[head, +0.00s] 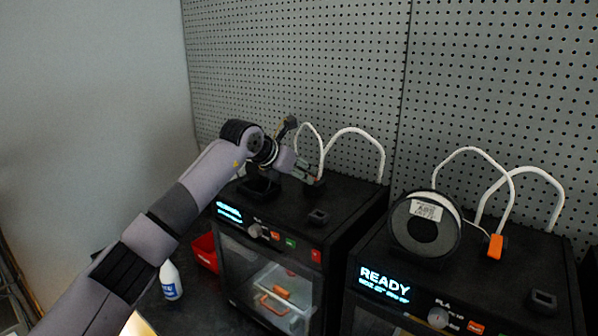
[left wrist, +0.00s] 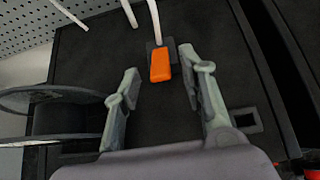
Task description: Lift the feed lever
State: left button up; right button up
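The orange feed lever (left wrist: 160,65) shows in the left wrist view, on a small dark base on top of the left printer (head: 345,207), with a white tube running up behind it. My left gripper (head: 301,151) is over the back of that printer's top in the head view and hides the lever there. In the left wrist view its two fingers (left wrist: 161,72) are spread wide, one on each side of the lever, with gaps between. Nothing is held. I cannot tell the fingers' exact height against the lever. My right gripper is not in view.
A spool (left wrist: 70,118) stands left of the gripper in the left wrist view. A second printer (head: 460,279) reads READY and carries its own spool (head: 427,223) and orange lever (head: 495,246). A pegboard (head: 320,60) rises behind. A white bottle (head: 170,281) and red bin (head: 204,252) stand left.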

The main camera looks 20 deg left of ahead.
pick_arm(q)
jog(key=v, duration=1.2)
